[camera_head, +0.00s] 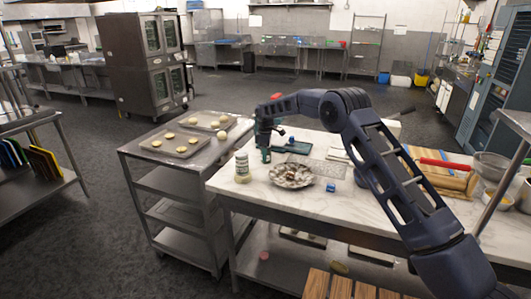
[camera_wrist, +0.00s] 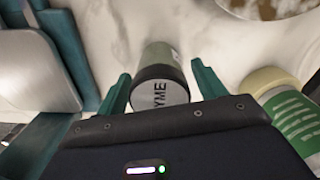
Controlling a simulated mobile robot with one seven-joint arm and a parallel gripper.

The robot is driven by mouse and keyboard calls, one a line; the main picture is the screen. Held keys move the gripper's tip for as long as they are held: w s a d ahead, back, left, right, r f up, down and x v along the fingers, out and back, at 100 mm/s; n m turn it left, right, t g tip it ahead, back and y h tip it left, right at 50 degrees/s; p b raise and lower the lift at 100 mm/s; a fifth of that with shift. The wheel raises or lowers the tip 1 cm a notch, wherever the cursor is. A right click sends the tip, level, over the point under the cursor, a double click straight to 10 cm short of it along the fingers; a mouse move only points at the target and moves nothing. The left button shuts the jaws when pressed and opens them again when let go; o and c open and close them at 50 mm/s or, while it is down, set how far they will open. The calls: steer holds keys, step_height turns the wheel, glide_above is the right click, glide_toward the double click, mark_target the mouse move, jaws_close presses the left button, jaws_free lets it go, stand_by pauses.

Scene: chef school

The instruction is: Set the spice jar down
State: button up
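The spice jar (camera_wrist: 161,60) shows in the wrist view with its dark-rimmed lid, lettered "...YME", towards the camera. The jar's base looks at or close to the marble worktop; the exact contact is hidden. In the head view my gripper (camera_head: 264,152) is low over the left end of the marble table (camera_head: 262,193), and I cannot clearly make out the held jar there.
Another jar with a green label (camera_wrist: 297,122) stands close by; it also shows in the head view (camera_head: 242,167). A patterned round dish (camera_head: 291,176) and a small blue item (camera_head: 331,187) are on the table. A metal cart (camera_head: 150,158) with trays of pale rounds adjoins it.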

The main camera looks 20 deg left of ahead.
step_height(320, 180, up, 12)
steer(key=shift+r, duration=0.2)
stand_by(0.6)
